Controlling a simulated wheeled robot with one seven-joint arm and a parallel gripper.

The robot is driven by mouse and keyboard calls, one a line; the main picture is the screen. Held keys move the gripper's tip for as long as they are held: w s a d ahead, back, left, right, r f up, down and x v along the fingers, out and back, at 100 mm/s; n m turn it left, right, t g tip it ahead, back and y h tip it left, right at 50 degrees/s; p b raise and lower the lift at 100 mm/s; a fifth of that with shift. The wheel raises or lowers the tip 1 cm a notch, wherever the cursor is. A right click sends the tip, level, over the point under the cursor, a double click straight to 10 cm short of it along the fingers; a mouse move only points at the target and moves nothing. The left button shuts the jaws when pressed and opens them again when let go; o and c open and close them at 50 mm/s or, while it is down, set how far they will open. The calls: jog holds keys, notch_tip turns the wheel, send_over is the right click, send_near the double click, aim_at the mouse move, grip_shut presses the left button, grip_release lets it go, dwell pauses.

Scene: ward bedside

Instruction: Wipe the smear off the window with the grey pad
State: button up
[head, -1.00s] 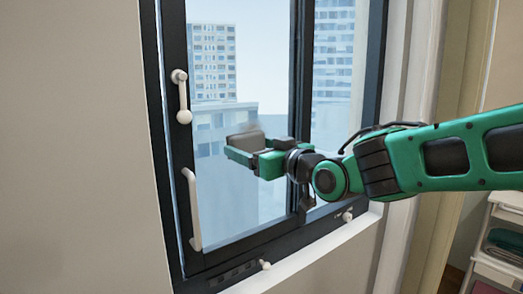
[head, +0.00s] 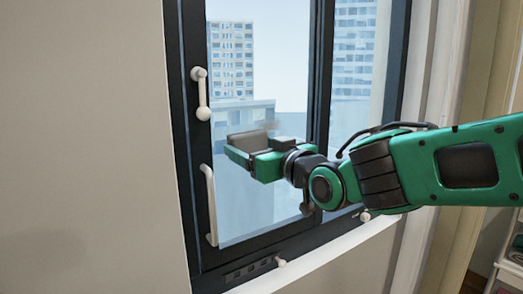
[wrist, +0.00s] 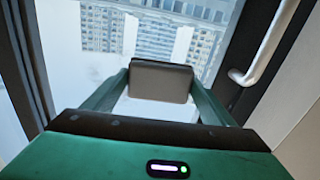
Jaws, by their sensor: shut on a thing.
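My gripper (head: 248,153) is shut on the grey pad (head: 246,140), in front of the left pane of the window (head: 283,60). In the wrist view the pad (wrist: 160,83) sits squarely between the two green fingertips, its flat face towards the camera. A faint grey-brown smear (head: 273,127) shows on the glass just above and right of the pad in the head view. Part of it may be hidden behind the pad and gripper. I cannot tell whether the pad touches the glass.
The dark frame carries a white lever handle (head: 201,94) and a long white pull handle (head: 210,205) left of my gripper. The pull handle is at upper right in the wrist view (wrist: 268,45). A white sill (head: 325,254) runs below. A shelf unit (head: 510,262) stands at far right.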

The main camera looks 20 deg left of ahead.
aim_at(251, 135)
jog(key=shift+r, duration=1.55)
jog(key=shift+w+d+f, duration=0.1)
jog(key=shift+w+d, duration=1.05)
jog(key=shift+w, duration=0.2)
jog(key=shift+w+d, duration=1.1)
jog(key=shift+w, duration=0.25)
jog(key=shift+w+d, duration=1.1)
jog(key=shift+w, duration=0.25)
jog(key=shift+w+d, duration=1.05)
jog(key=shift+w, duration=0.25)
jog(key=shift+s+a, duration=0.1)
jog(key=shift+a, duration=0.05)
jog(key=shift+s+a, duration=1.5)
jog(key=shift+s, duration=0.25)
jog(key=shift+s+a, duration=1.45)
jog(key=shift+s, duration=0.3)
jog(key=shift+s+a, duration=1.5)
jog(key=shift+s, duration=0.25)
